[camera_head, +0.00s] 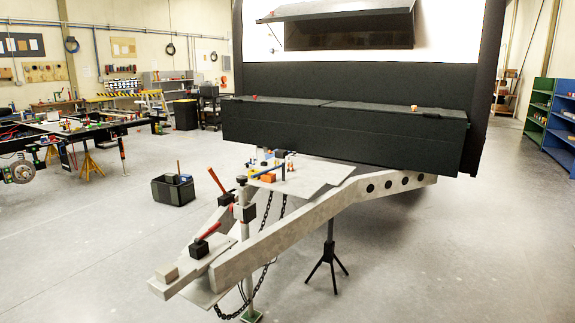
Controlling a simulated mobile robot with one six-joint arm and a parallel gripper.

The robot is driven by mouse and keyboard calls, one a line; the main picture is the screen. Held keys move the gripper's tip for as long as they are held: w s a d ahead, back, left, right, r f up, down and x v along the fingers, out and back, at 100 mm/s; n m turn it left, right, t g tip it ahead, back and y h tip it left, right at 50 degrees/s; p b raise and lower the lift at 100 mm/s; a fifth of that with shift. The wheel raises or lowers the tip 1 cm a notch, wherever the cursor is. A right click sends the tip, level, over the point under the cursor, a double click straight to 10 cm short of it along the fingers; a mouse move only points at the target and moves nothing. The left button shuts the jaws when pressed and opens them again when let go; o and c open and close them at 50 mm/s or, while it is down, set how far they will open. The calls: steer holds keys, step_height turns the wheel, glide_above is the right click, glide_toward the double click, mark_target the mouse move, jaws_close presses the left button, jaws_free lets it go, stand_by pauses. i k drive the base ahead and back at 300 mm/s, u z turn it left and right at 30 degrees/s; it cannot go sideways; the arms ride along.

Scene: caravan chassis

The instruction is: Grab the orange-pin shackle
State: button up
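I cannot pick out the orange-pin shackle for certain. Several small items, some orange, lie on the grey plate (308,178) between the drawbar beams, and they are too small to tell apart. An orange block-like item (267,178) is among them. A small orange-brown item (413,108) sits on top of the long black box (340,135), and a small reddish one (254,97) is at its left end. A dark chain (266,270) hangs under the drawbar (290,228). My gripper is not in view.
A black bin (173,190) stands on the floor left of the drawbar. A black tripod stand (328,262) is under the right beam. A second chassis (75,128) is at the left. Blue shelves (562,130) stand at the far right. The floor in front is clear.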

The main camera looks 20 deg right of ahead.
mark_target(289, 163)
steer(key=z, duration=0.1)
steer(key=i, duration=1.05)
steer(key=z, duration=0.4)
steer(key=i, duration=1.25)
steer(key=z, duration=0.5)
steer(key=k, duration=0.2)
steer(key=u, duration=3.25)
